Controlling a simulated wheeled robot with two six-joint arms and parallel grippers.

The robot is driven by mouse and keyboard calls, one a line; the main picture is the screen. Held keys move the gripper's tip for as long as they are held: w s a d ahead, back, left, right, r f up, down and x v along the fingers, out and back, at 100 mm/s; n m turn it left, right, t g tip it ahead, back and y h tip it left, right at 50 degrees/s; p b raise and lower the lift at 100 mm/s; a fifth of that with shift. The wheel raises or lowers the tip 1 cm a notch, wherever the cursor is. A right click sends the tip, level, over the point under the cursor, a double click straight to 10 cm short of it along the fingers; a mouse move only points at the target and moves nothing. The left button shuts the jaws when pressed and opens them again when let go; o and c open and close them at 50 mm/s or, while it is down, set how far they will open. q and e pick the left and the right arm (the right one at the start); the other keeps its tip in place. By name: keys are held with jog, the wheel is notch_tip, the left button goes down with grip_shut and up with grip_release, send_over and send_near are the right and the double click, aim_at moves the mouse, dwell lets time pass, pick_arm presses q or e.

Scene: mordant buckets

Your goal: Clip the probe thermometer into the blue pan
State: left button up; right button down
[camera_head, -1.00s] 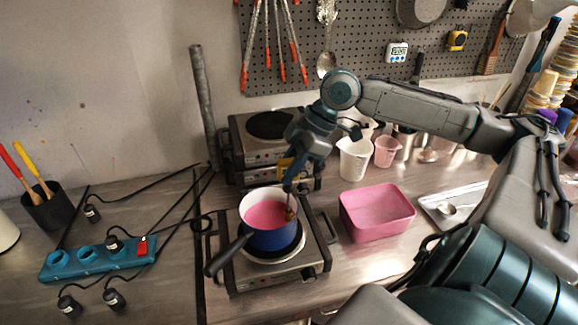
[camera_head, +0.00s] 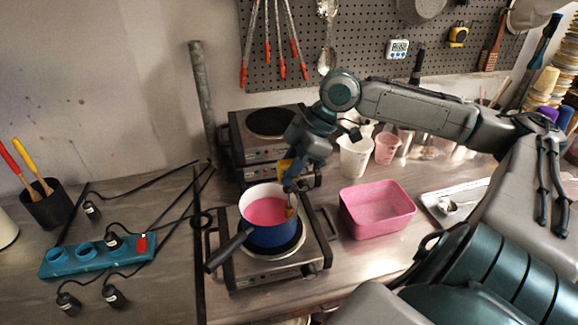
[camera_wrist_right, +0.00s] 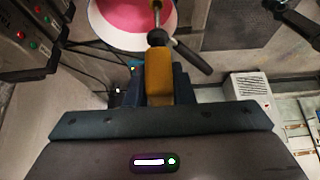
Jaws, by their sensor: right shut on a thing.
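The blue pan (camera_head: 268,237) has a white inside and holds pink liquid (camera_head: 266,211). It stands on the front hot plate, its dark handle toward the front left. My right gripper (camera_head: 289,182) is above the pan's right rim, shut on the yellow probe thermometer. In the right wrist view the thermometer (camera_wrist_right: 159,75) sits between the fingers, its thin stem pointing to the pan (camera_wrist_right: 172,20). A small brownish-yellow part shows at the right rim in the head view; I cannot tell whether it is clipped on. My left gripper is out of view.
A pink tub (camera_head: 377,225) stands right of the front hot plate (camera_head: 272,273). A second hot plate (camera_head: 237,143) stands behind. White and pink jugs (camera_head: 355,158) are at the back right. A blue power strip (camera_head: 98,257) with cables lies left.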

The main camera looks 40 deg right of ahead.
jog(key=shift+f, duration=0.45)
dwell(0.3)
jog(key=shift+f, duration=0.35)
jog(key=shift+f+b, duration=0.2)
jog(key=shift+b, duration=0.1)
